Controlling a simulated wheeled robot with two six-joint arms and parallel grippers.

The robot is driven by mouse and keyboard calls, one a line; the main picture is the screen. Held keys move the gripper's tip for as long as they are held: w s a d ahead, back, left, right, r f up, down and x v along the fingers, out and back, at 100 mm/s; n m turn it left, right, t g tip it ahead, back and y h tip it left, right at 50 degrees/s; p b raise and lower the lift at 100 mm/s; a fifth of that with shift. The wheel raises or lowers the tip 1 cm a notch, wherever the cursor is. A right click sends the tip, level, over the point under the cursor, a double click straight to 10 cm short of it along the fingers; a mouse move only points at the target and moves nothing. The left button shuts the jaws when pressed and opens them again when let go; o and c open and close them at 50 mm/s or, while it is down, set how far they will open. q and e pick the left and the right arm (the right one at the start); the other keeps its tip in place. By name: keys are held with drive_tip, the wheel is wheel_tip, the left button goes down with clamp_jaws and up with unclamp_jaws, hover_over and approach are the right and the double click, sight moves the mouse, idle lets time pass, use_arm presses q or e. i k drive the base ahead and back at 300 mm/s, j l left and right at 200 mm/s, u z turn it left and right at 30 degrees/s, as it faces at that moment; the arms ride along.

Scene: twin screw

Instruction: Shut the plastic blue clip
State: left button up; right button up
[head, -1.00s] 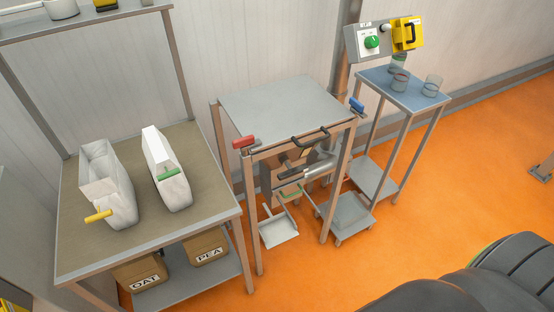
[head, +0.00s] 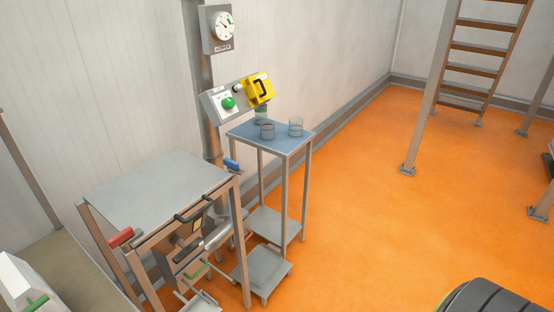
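The blue clip (head: 231,165) is a small blue bar at the back right corner of the grey-topped metal frame (head: 160,185). It sticks out beside the grey pipe; I cannot tell whether it is open or shut. A similar red clip (head: 121,237) sits at the front left corner of the same frame. A green clip (head: 36,303) shows on a white bag (head: 18,282) at the lower left edge. Neither of my grippers is in view.

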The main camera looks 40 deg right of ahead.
sight(233, 167)
drive_tip(key=z, duration=0.8)
